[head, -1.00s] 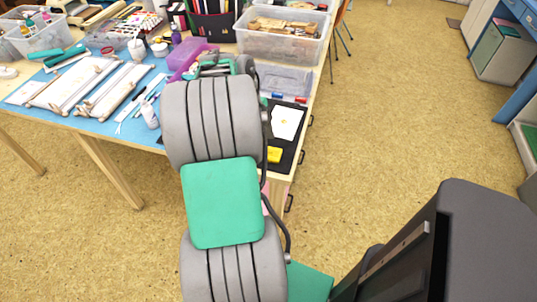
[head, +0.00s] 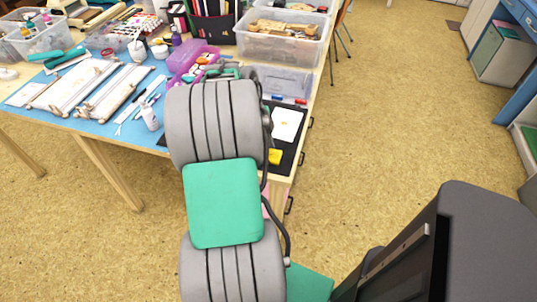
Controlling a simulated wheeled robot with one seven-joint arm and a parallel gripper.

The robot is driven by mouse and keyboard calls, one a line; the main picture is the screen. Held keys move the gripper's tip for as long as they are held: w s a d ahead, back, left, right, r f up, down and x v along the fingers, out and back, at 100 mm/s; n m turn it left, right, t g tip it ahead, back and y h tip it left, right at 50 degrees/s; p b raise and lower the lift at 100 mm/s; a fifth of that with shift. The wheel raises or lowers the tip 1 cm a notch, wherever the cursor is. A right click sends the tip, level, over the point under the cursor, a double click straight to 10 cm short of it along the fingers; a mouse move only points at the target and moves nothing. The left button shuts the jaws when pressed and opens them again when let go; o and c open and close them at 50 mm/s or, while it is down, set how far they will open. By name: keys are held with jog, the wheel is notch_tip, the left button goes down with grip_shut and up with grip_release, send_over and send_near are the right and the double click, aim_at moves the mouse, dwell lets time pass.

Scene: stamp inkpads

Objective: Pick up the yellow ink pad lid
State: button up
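A small yellow ink pad piece (head: 275,156) lies on the black mat (head: 287,165) near the table's right front edge. My arm hides part of its left side, and I cannot tell whether the lid is apart from its base. My arm reaches over the table just left of it. Parts of my wrist show beyond the top of the arm, left of the clear tray. My gripper's fingertips are hidden, so I cannot see whether they are open or hold anything.
A white sheet (head: 287,124) lies on the mat. Behind it are a shallow clear tray (head: 284,82) and a clear bin (head: 283,36). A purple box (head: 185,59) with coloured items stands left. A white bottle (head: 150,117) stands on the blue mat.

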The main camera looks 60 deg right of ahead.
jog(key=shift+c, duration=1.3)
jog(key=shift+r, duration=0.1)
